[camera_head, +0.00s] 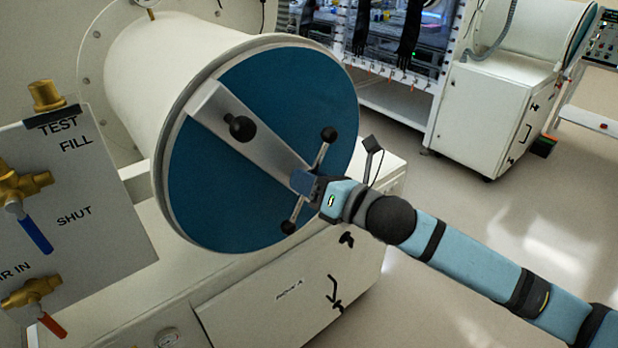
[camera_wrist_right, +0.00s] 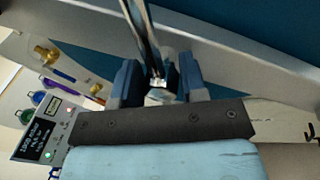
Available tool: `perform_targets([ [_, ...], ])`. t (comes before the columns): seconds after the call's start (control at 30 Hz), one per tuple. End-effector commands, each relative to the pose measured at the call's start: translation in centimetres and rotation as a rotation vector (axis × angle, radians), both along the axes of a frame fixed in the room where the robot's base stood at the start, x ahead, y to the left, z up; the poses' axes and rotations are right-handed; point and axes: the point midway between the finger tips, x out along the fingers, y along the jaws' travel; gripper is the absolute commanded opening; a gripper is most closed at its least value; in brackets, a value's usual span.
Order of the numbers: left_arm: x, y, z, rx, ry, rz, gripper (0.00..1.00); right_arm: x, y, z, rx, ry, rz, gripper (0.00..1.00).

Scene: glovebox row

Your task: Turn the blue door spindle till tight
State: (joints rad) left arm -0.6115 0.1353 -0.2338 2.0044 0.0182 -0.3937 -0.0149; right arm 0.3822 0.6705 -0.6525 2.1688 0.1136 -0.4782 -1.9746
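The round blue door (camera_head: 235,190) closes the end of a white cylinder. A grey metal bar (camera_head: 215,110) lies slantwise across it, with a black knob (camera_head: 242,128) on it. The spindle handle (camera_head: 322,152) is a metal cross-rod with black balls at its upper and lower ends. My right gripper (camera_head: 304,183) is at the middle of the rod and hides the hub. In the wrist view the gripper's two blue-grey fingers (camera_wrist_right: 158,82) stand either side of the rod (camera_wrist_right: 143,35); whether they press on it I cannot tell. My left gripper is not in view.
A valve panel (camera_head: 90,225) with brass valves, a blue lever and a red lever stands at the left. A white cabinet (camera_head: 290,295) is below the door. Another glovebox (camera_head: 500,100) stands at the back right. The floor (camera_head: 470,215) at the right is clear.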

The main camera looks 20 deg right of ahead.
Motion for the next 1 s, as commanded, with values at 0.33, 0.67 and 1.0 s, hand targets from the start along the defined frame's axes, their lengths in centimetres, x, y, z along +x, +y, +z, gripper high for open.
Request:
perform_targets([
  [0.33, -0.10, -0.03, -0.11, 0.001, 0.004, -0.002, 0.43, 0.04, 0.01, -0.02, 0.000, 0.000, 0.000, 0.16],
  [0.67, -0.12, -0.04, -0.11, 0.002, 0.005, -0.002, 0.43, 0.02, 0.00, -0.02, 0.004, 0.002, 0.000, 0.00],
  [1.0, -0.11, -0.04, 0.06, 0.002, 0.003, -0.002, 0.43, 0.03, -0.05, -0.08, 0.116, 0.049, -0.001, 0.00],
])
